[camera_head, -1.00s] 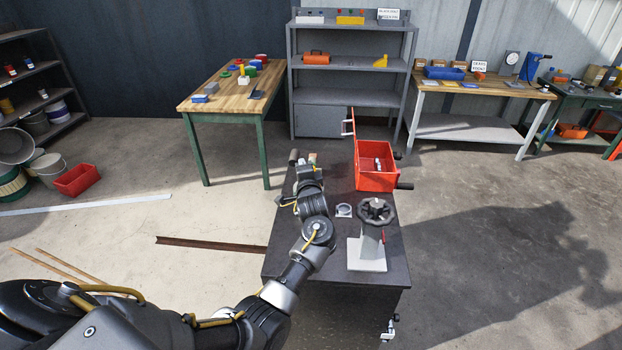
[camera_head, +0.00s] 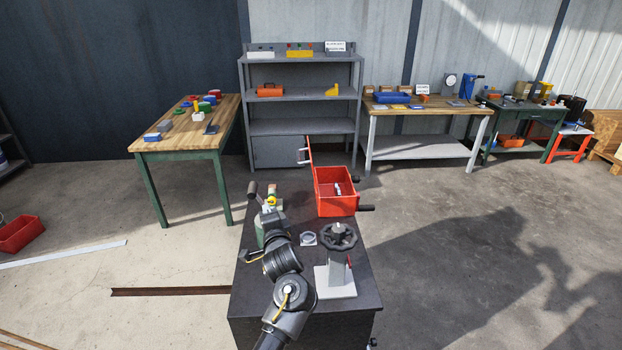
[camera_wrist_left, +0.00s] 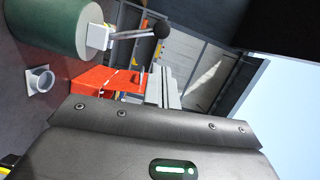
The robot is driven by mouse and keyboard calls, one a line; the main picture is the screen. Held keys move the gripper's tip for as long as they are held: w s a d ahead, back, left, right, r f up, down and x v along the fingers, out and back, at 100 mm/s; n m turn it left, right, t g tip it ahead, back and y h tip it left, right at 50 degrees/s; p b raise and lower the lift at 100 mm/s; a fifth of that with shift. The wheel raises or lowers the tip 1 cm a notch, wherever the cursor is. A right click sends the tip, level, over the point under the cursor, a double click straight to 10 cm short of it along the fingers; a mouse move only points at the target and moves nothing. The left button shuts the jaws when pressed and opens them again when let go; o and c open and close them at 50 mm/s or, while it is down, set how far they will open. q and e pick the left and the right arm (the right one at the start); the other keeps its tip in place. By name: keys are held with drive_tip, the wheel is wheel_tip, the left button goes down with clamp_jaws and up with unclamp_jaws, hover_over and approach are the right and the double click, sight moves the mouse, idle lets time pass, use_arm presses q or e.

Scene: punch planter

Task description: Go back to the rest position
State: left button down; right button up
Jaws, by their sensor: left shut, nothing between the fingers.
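My left gripper shows in the left wrist view as grey metal fingers (camera_wrist_left: 164,86) beyond the dark wrist housing; they are together and hold nothing. In the head view my left arm reaches up from the bottom over the dark cart, and its wrist hides part of a green cylinder (camera_head: 261,236). The cylinder also shows large at the upper left of the left wrist view (camera_wrist_left: 52,38), with a black-knobbed lever (camera_wrist_left: 160,29) beside it. My right gripper is in neither view.
The dark cart (camera_head: 245,300) carries an open red box (camera_head: 336,204), a grey ring fitting (camera_head: 308,239) and a black handwheel (camera_head: 338,236) on a stand. A wooden table (camera_head: 180,143), grey shelf (camera_head: 300,129) and workbench (camera_head: 425,149) stand behind. Open floor lies right of the cart.

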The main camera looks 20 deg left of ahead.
use_arm(q)
drive_tip(key=s+d+f+n+g+h, duration=0.1)
drive_tip(key=s+d+f+h, duration=0.1)
drive_tip(key=s+f+h, duration=0.1)
drive_tip(key=s+d+f+h, duration=0.2)
drive_tip(key=s+f, duration=0.4)
drive_tip(key=s+d+f+n+g+h, duration=0.1)
drive_tip(key=s+f+h, duration=0.2)
drive_tip(key=s+f, duration=0.2)
drive_tip(key=shift+s+d+f+n+g+h, duration=0.1)
drive_tip(key=shift+s+d+n+g+h, duration=0.05)
drive_tip(key=shift+d+n+g+h, duration=0.2)
drive_tip(key=s+d+f+n+g+h, duration=0.1)
drive_tip(key=s+f+n+g, duration=0.15)
drive_tip(key=s, duration=0.65)
drive_tip(key=s+d+f+n+g, duration=0.1)
drive_tip(key=s+g, duration=0.2)
drive_tip(key=s, duration=0.6)
drive_tip(key=s+d+f+n+g+h, duration=0.1)
drive_tip(key=s+d+f+g, duration=0.1)
drive_tip(key=s, duration=0.6)
wheel_tip(320, 180, down, 28)
drive_tip(key=s+g, duration=0.2)
drive_tip(key=s, duration=0.1)
drive_tip(key=s+a+f+b, duration=0.1)
drive_tip(key=s+a+f, duration=0.2)
drive_tip(key=s+f, duration=1.1)
drive_tip(key=shift+s+a+g, duration=0.15)
drive_tip(key=shift+s+g, duration=0.25)
drive_tip(key=shift+s, duration=0.1)
